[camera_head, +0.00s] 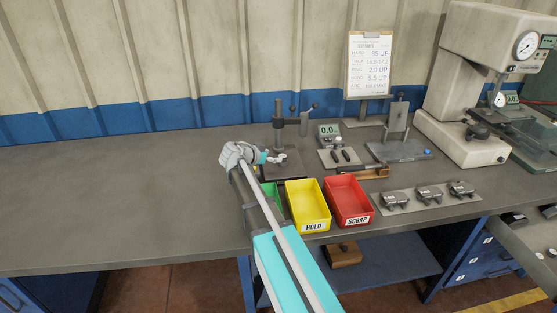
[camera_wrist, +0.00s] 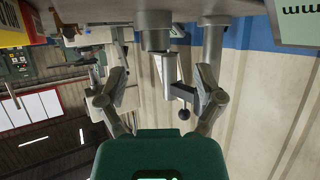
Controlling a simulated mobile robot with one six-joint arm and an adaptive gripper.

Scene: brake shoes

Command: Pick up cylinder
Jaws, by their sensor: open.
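My gripper (camera_head: 273,157) is at the press stand (camera_head: 280,128) behind the bins, partly hidden by my own arm. In the wrist view my gripper (camera_wrist: 158,82) is open, its two fingers spread wide. A grey metal piece (camera_wrist: 166,66) of the stand area, with a black-knobbed lever (camera_wrist: 183,114), shows between and beyond the fingers. I see no contact with it. I cannot tell which part is the cylinder. Several similar small grey metal parts (camera_head: 430,193) lie in a row on a light plate at the right front of the bench.
A yellow HOLD bin (camera_head: 308,223) and a red SCRAP bin (camera_head: 349,221) stand at the bench front, with a green bin (camera_head: 270,192) partly behind my arm. Gauge fixtures (camera_head: 340,155) and a large tester (camera_head: 460,130) stand at right. The left bench is clear.

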